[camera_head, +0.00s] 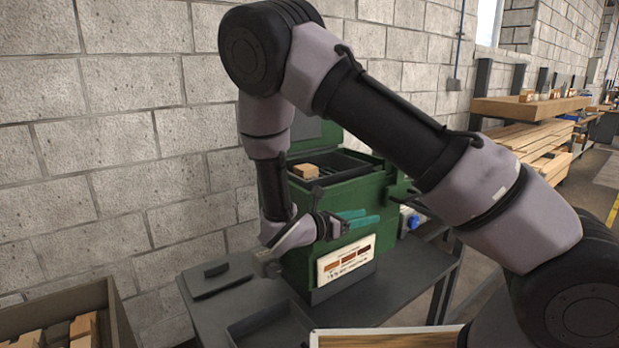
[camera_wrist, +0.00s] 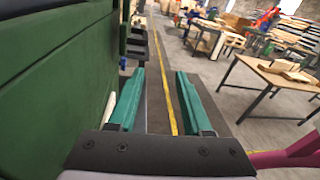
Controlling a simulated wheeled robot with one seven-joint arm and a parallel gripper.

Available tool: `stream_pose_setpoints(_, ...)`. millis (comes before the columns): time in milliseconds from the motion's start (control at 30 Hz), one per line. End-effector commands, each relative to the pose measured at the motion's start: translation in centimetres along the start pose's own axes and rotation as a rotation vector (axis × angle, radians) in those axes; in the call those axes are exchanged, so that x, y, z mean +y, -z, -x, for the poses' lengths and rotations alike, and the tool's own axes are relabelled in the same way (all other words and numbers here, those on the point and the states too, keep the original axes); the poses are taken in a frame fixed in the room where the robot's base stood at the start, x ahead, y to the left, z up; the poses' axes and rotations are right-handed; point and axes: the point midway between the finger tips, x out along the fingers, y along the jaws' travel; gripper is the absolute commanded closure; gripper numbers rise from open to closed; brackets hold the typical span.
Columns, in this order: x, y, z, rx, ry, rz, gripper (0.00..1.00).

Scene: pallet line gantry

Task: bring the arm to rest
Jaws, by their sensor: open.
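My arm spans the head view, bent in a high arch from the lower right to the middle. My gripper (camera_head: 358,221) has two teal fingers and is beside the front of the green machine (camera_head: 321,273), above the dark table. In the wrist view my gripper (camera_wrist: 160,103) is open, with a clear gap between the fingers and nothing in it. The green machine's side (camera_wrist: 55,85) fills the left of the wrist view, close to the left finger. I cannot tell whether they touch.
A dark table (camera_head: 207,318) carries the machine and a shallow tray (camera_head: 262,329). A wooden block (camera_head: 304,170) lies on the machine's top. A bin (camera_head: 113,309) with wood pieces stands at lower left. A brick wall is behind. The wrist view shows open floor and a work table (camera_wrist: 272,76).

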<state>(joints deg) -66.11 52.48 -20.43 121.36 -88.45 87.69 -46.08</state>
Motion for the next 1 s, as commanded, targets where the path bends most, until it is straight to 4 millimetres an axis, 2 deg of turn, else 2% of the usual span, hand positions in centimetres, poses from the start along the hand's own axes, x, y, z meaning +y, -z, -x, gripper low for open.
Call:
stream_pose_setpoints(267,-2.6,-2.0,-1.9,0.159,0.149,-0.157,0.50)
stream_pose_setpoints(467,-5.8,-4.0,-3.3,0.336,0.325,-0.355,0.50)
stream_pose_setpoints(700,-11.0,-7.9,-4.1,0.627,0.644,-0.760,0.50)
stream_pose_setpoints(1000,-15.9,-13.8,-3.0,0.931,1.006,-1.331,0.50)
